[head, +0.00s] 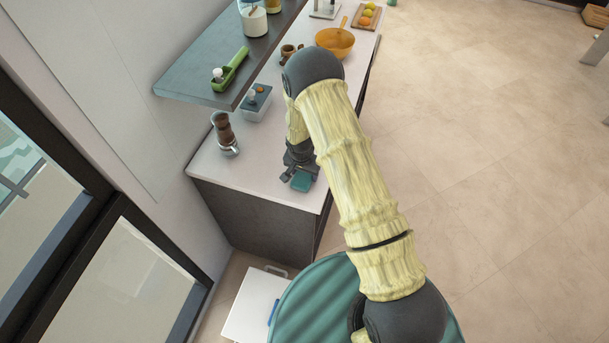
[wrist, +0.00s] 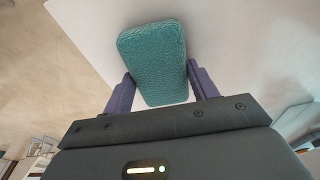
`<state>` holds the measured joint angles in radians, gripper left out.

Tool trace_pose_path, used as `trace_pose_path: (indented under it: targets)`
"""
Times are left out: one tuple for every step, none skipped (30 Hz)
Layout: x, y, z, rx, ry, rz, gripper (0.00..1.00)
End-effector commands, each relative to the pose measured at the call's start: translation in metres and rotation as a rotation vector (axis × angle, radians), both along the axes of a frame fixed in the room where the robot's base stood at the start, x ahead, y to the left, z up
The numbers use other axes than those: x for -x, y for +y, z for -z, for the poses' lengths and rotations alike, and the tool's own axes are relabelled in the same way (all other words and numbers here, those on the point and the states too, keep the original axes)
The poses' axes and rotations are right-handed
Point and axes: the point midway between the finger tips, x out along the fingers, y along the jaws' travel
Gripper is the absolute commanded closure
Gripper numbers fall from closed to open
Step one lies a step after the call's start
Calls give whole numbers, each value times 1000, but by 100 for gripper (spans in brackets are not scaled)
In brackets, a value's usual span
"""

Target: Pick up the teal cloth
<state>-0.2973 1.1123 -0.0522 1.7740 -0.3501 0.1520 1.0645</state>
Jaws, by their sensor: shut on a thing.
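The teal cloth (wrist: 153,58) is a small, thick, rounded rectangle with a textured surface. In the wrist view it sits between the two fingers of my gripper (wrist: 158,90), which is shut on it. In the head view the cloth (head: 302,181) shows at the near end of the white counter, just below my gripper (head: 294,174). I cannot tell whether the cloth touches the counter.
The white counter (head: 215,172) holds a dark brown bottle-like item (head: 224,132), a lidded container (head: 256,105) and, farther back, an orange pan (head: 335,41). A grey shelf (head: 195,72) overhangs the counter's left side. Open floor (head: 500,170) lies to the right.

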Motion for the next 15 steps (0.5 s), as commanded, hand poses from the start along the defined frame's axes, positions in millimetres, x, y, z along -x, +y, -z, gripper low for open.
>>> trace_pose_path:
  targets:
    - [0, 0, 0, 0, 0, 0, 64]
    - [0, 0, 0, 0, 0, 0, 64]
    - [0, 0, 0, 0, 0, 0, 64]
    - [0, 0, 0, 0, 0, 0, 64]
    - [0, 0, -1, 0, 0, 0, 64]
    - [0, 0, -1, 0, 0, 0, 64]
    - [0, 0, -2, 0, 0, 0, 64]
    - [0, 0, -3, 0, 0, 0, 64]
    - [0, 0, -5, 0, -1, 0, 64]
    - [-1, 0, -7, 0, -1, 0, 64]
    - [-1, 0, -10, 0, -2, 1, 64]
    - [-1, 0, -13, -1, -3, 2, 64]
    - [-1, 0, -17, -1, -3, 2, 64]
    - [-1, 0, -21, -2, -3, 2, 64]
    - [0, 0, -25, -1, -3, 2, 64]
